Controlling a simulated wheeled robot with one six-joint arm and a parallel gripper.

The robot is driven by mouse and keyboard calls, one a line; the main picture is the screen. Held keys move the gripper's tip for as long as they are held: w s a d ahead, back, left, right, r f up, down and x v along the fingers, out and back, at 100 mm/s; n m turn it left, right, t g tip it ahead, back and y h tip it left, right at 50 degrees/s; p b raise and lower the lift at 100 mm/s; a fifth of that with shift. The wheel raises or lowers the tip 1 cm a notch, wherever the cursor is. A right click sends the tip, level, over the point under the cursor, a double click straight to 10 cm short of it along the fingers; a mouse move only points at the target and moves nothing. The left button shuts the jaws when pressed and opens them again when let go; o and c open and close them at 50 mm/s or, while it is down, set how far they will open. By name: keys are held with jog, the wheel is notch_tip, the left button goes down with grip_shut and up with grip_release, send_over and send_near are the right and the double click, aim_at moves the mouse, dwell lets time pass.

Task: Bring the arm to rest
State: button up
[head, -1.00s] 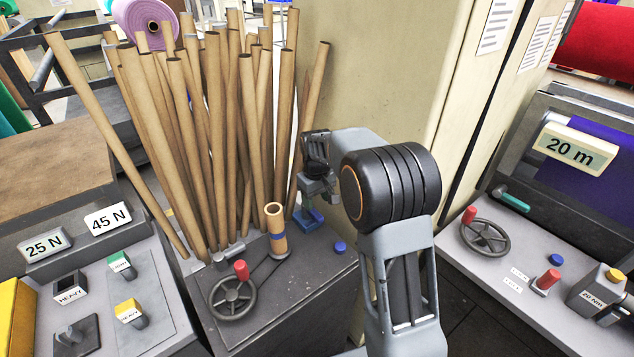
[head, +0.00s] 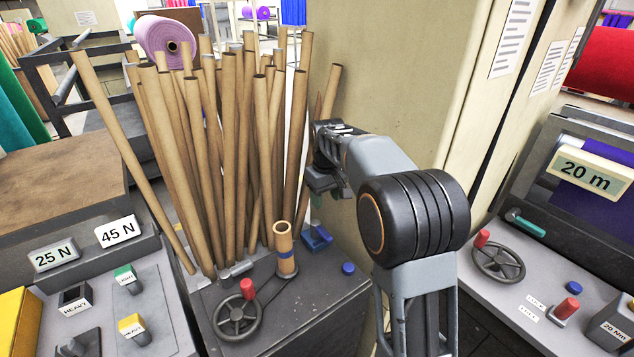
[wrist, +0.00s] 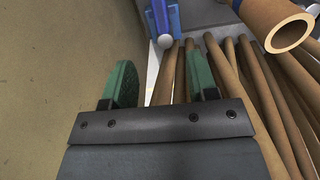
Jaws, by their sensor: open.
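My gripper (wrist: 162,84) is open and empty, with its two green fingers apart in the wrist view. In the head view my gripper (head: 318,186) is above the grey bench (head: 300,318), beside the right side of the tall cardboard tubes (head: 228,160). Its fingers are mostly hidden there. A blue holder (head: 316,238) sits on the bench below it and also shows in the wrist view (wrist: 163,16), with a small white ball-like end.
A beige pillar (head: 420,70) stands close behind my arm. The bench carries a handwheel (head: 237,314) and a blue button (head: 348,268). Control panels flank it, with 25 N (head: 53,254) and 45 N (head: 117,231) signs left and a 20 m sign (head: 588,178) right.

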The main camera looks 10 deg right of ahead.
jog(key=s+m+t, duration=0.3)
jog(key=s+t, duration=0.1)
jog(key=s, duration=1.9)
jog(key=shift+s+r+m, duration=0.15)
jog(key=shift+r+m, duration=0.05)
jog(key=shift+m, duration=0.2)
